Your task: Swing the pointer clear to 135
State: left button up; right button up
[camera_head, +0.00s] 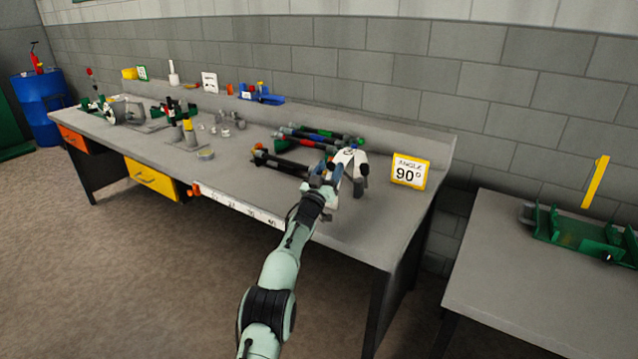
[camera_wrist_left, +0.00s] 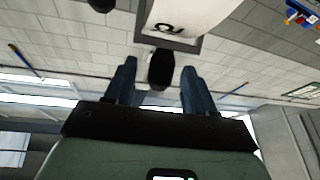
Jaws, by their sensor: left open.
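An angle sign (camera_head: 409,171) with a yellow frame reads "ANGLE 90°" and stands at the right end of the long bench. My left gripper (camera_head: 347,176) is over the bench, left of the sign, open. In the left wrist view, a black rounded knob (camera_wrist_left: 161,70) shows between its two blue-grey fingers, with space at both sides. Behind the knob is a white plate (camera_wrist_left: 185,16) with a dark marking. I cannot tell whether the knob is a pointer's handle. A yellow bar (camera_head: 596,181) stands nearly upright, slightly tilted, by the right table. My right gripper is not in view.
The long grey bench (camera_head: 240,185) carries several dark tools (camera_head: 309,142) beside my gripper and small parts farther left. The right table (camera_head: 500,245) holds a green fixture (camera_head: 570,232). A gap separates the tables. The bench's front right corner is clear.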

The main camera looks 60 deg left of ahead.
pick_arm(q)
jog(key=shift+s+d+f, duration=0.2)
jog(key=shift+s+d, duration=0.1)
jog(key=shift+s, duration=0.2)
jog(key=s+d, duration=0.8)
jog(key=s, duration=0.2)
jog(key=shift+s+f, duration=0.25)
jog(key=shift+s, duration=0.05)
jog(key=shift+d, duration=0.1)
